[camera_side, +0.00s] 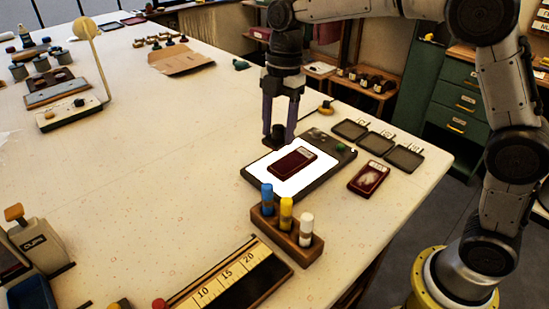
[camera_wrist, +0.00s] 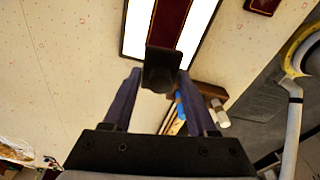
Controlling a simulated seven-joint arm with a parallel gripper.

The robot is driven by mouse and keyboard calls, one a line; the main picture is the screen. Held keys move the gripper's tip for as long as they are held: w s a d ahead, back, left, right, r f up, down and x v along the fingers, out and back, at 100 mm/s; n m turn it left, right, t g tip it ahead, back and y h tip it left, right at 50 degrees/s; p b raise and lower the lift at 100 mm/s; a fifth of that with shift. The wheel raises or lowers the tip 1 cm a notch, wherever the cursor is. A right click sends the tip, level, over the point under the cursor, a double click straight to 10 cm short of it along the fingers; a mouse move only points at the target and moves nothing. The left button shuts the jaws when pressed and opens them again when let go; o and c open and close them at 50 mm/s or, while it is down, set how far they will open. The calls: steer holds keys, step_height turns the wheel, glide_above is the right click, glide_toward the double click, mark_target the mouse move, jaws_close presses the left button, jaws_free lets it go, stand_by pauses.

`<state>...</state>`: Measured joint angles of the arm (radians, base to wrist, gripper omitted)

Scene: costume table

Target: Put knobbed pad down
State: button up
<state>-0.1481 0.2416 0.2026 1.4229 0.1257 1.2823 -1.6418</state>
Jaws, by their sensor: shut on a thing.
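My gripper (camera_side: 279,126) points down at the far edge of the light box. It is shut on a small dark block, which I take to be the knobbed pad (camera_side: 278,140). In the wrist view the dark pad (camera_wrist: 161,68) sits between the fingertips of my gripper (camera_wrist: 158,82), overlapping the near end of the lit panel. I cannot tell whether the pad touches anything below it. The light box (camera_side: 240,172) has a bright white top and a dark frame. A dark red case (camera_side: 292,162) lies on its lit panel.
A second red case (camera_side: 369,177) lies right of the light box. Three dark trays (camera_side: 376,143) sit behind it. A wooden rack (camera_side: 288,236) with blue, yellow and white-topped tubes stands in front. A yellow-knobbed item (camera_side: 325,108) is behind. The table (camera_side: 170,170) left of the box is clear.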

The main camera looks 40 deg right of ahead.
steer(key=shift+w+r+m, duration=0.1)
steer(key=shift+r+m, duration=0.05)
steer(key=shift+m, duration=0.15)
steer(key=w+a+m, duration=0.1)
steer(key=w+a, duration=0.2)
steer(key=a, duration=0.2)
glide_above(228, 200)
steer(key=f, duration=0.7)
steer(key=shift+d+f, duration=0.15)
steer(key=shift+d, duration=0.05)
steer(key=shift+f, duration=2.25)
steer(key=shift+f, duration=0.15)
steer(key=o, duration=1.2)
